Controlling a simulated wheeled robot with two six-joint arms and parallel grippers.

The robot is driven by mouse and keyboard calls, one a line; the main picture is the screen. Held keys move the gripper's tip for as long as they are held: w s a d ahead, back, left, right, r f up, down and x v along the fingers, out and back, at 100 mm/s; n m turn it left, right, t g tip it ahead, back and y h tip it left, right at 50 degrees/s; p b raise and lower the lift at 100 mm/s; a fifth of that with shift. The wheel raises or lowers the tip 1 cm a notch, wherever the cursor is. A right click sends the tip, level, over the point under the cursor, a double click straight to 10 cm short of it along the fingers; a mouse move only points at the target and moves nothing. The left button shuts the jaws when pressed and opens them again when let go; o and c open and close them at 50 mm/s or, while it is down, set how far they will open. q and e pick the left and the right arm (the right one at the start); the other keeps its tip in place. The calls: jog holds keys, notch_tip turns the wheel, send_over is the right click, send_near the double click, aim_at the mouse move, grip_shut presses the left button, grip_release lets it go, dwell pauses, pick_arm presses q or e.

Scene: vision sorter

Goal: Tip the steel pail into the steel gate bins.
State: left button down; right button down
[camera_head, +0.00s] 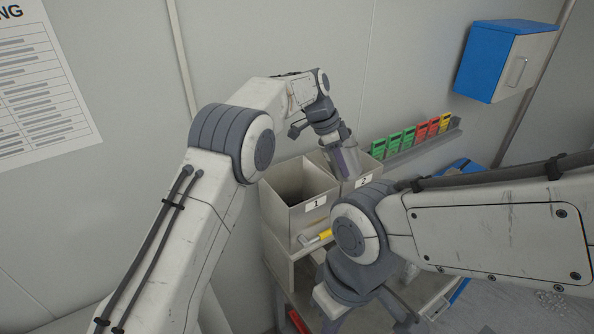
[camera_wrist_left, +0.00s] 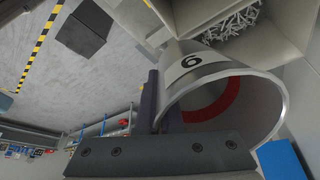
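The steel pail (camera_head: 344,160) hangs tilted over the steel gate bins in the head view. My left gripper (camera_head: 328,138) is shut on its wall. In the left wrist view the pail (camera_wrist_left: 225,80) shows its wide mouth, a number mark that reads 6 or 9, and a red band inside; no contents show in the visible part. Bin 2 (camera_head: 366,182) is partly hidden by the pail. Small metal pieces (camera_wrist_left: 232,22) lie in a bin beside the pail. My right gripper (camera_head: 365,310) is low in front, its fingers unclear.
Green, red and yellow cards (camera_head: 410,137) stand on a wall ledge right of the bins. A blue and white cabinet (camera_head: 507,60) hangs at upper right. A yellow-handled item (camera_head: 323,237) lies below bin 1. My right arm crosses the front and hides part of the bench.

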pick_arm(q)
jog(key=shift+d+f+y, duration=0.15)
jog(key=shift+d+y, duration=0.25)
jog(key=shift+y, duration=0.1)
jog(key=shift+d+f+y, duration=0.4)
jog(key=shift+f+y, duration=0.15)
jog(key=shift+y, duration=0.25)
jog(key=shift+d+f+t+y, duration=0.1)
jog(key=shift+f+t+y, duration=0.25)
jog(key=shift+y, duration=0.55)
jog(key=shift+s, duration=0.1)
